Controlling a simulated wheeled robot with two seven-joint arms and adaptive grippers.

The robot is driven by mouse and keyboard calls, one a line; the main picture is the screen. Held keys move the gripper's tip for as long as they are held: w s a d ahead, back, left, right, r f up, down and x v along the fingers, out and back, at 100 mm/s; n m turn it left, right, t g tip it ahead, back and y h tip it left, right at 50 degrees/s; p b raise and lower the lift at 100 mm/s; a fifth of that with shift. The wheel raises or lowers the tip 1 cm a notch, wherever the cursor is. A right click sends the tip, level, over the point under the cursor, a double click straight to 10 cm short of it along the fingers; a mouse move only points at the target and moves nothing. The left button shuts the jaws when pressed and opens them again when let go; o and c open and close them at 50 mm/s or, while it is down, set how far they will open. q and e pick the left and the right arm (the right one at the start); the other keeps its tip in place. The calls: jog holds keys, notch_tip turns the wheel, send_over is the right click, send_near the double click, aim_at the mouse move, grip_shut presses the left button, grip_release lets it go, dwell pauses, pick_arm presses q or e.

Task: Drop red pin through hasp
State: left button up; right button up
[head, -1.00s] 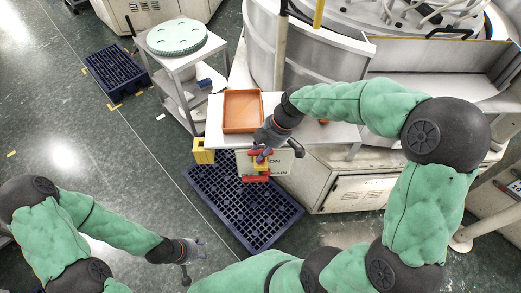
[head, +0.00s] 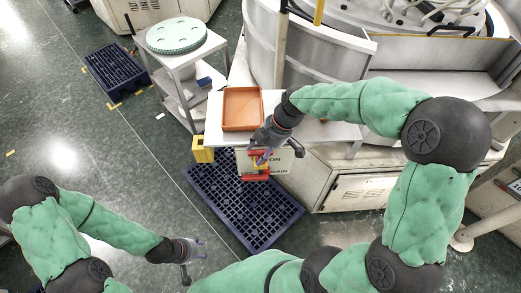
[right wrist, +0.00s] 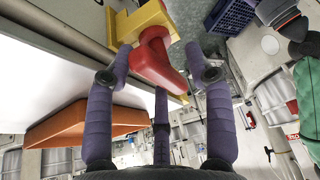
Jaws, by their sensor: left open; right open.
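My right gripper (head: 264,158) is over the red and yellow fitting at the front edge of the white table. In the right wrist view its purple fingers are spread around a red part (right wrist: 155,60), apparently the pin, without visibly closing on it. A yellow bracket (right wrist: 140,20), apparently the hasp, is right behind the red part. In the head view another red piece (head: 256,178) shows at the lower end of the fitting. I cannot tell whether the pin passes through the hasp. My left gripper (head: 193,262) is open and empty above the floor at lower left.
An orange tray (head: 242,109) stands on the white table, behind my right gripper. A yellow box (head: 203,150) is at the table's left side. A dark blue grid pallet (head: 235,205) lies on the floor below. A trolley with a green disc (head: 176,36) stands at the back left.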

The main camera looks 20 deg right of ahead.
jog(key=v, duration=1.2)
dwell(0.3)
